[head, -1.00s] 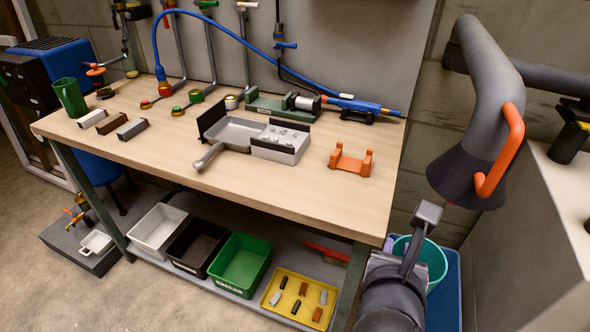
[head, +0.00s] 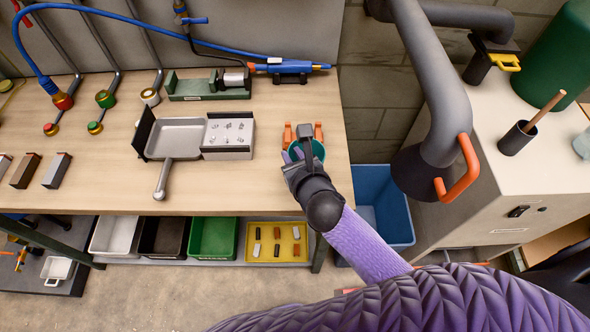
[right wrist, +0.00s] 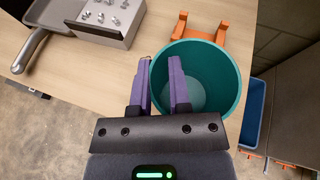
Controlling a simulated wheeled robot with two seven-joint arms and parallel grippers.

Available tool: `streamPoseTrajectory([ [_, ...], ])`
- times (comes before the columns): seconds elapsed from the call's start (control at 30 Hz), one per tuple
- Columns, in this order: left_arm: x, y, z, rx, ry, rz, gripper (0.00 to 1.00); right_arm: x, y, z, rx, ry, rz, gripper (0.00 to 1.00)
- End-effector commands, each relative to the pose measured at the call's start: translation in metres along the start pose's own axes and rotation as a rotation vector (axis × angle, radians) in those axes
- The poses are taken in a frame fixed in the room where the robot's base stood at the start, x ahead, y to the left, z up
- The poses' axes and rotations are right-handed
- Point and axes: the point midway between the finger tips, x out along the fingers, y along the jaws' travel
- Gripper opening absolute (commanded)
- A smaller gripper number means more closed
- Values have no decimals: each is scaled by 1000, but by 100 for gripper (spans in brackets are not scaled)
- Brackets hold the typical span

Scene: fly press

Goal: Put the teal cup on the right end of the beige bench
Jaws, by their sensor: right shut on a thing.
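The teal cup (head: 319,150) is at the right end of the beige bench (head: 250,195), just in front of the orange bracket. My right gripper (head: 304,152) is shut on the cup's rim. In the right wrist view the cup (right wrist: 222,78) is open side up, with one purple finger of the gripper (right wrist: 163,82) inside its wall and the other outside. I cannot tell whether the cup's base touches the bench top. My left gripper is not in view.
The orange bracket (head: 288,134) stands close behind the cup. A grey tray (head: 180,137) with a handle lies to the left. A blue bin (head: 398,205) stands below the bench's right edge, and a grey duct (head: 432,90) hangs further right.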

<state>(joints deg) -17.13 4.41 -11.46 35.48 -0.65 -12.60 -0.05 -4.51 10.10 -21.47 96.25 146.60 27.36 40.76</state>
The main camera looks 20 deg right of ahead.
Motion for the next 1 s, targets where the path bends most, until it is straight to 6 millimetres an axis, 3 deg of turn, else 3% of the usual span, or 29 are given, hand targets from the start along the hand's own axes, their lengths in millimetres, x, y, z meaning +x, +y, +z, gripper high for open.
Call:
streamPoseTrajectory([
  [0.03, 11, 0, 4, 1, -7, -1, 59, 6, 2, -14, 1, 2, 1, 0],
  [0.33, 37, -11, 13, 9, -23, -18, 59, 23, 5, -55, 2, 1, 0, 0],
  [0.67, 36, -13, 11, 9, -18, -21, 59, 23, 4, -55, 0, -2, 0, 0],
  [0.7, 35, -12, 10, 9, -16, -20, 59, 23, 4, -54, 0, -2, 0, 31],
  [0.83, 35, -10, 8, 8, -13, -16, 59, 23, 4, -54, 0, -2, 0, 58],
  [1.0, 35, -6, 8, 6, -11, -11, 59, 23, 4, -54, 0, -2, 0, 58],
])
